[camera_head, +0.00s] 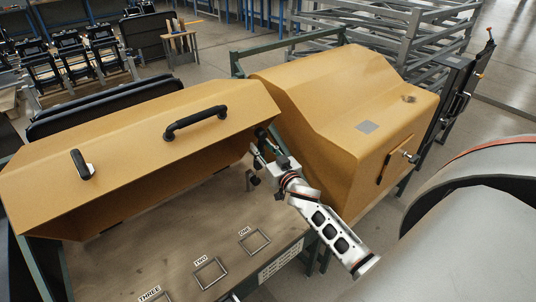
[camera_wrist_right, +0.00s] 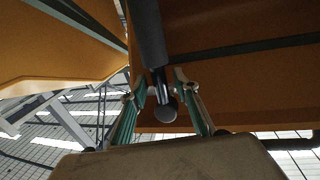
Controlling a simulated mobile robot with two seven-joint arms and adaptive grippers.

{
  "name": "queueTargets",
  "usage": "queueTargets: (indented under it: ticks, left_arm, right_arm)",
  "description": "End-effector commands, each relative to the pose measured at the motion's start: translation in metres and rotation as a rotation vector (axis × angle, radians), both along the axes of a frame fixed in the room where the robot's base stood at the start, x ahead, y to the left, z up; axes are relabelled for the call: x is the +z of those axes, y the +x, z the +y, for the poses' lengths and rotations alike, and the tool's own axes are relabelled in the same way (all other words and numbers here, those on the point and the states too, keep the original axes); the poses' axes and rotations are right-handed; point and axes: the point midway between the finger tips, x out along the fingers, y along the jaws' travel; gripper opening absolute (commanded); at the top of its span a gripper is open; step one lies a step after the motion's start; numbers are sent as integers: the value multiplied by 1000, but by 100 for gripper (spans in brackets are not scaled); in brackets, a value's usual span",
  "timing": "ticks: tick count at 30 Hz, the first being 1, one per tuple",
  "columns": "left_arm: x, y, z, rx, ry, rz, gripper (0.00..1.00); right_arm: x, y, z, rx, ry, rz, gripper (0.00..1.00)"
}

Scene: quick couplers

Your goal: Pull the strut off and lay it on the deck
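The strut (camera_wrist_right: 148,35) is a dark cylinder with a thinner shiny rod and a rounded grey end, hanging from the top of the right wrist view. My right gripper (camera_wrist_right: 160,84) has its two green fingers apart, one on each side of the rod near its rounded end; a gap shows on both sides. In the head view my right gripper (camera_head: 255,164) is at the right end of the raised orange hood (camera_head: 110,140), and the strut is mostly hidden there. The brown deck (camera_head: 150,250) lies below, with outlined squares labelled ONE, TWO and THREE. My left gripper is not in view.
A large orange housing (camera_head: 340,110) stands close to the right of my right gripper. The hood carries black handles (camera_head: 195,122). The visible deck is bare apart from its markings. Grey metal racks (camera_head: 400,30) stand behind.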

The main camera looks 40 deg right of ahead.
Motion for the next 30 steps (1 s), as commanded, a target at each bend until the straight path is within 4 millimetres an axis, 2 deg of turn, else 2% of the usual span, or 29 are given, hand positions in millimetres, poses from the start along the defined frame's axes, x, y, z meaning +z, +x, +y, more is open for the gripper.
queueTargets:
  ticks: [6, 14, 15, 18, 30]
  left_arm:
    - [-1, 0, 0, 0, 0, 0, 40]
    - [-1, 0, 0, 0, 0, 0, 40]
    - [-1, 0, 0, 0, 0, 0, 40]
    - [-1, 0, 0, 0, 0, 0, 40]
    - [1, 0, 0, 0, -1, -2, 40]
  right_arm:
    - [0, 15, -2, 0, 0, 0, 30]
    - [0, 16, -2, 0, 0, 1, 30]
    - [0, 16, -2, 0, 0, 1, 25]
    - [0, 16, -2, 0, 0, 1, 0]
    - [0, 15, -2, 0, 0, 1, 0]
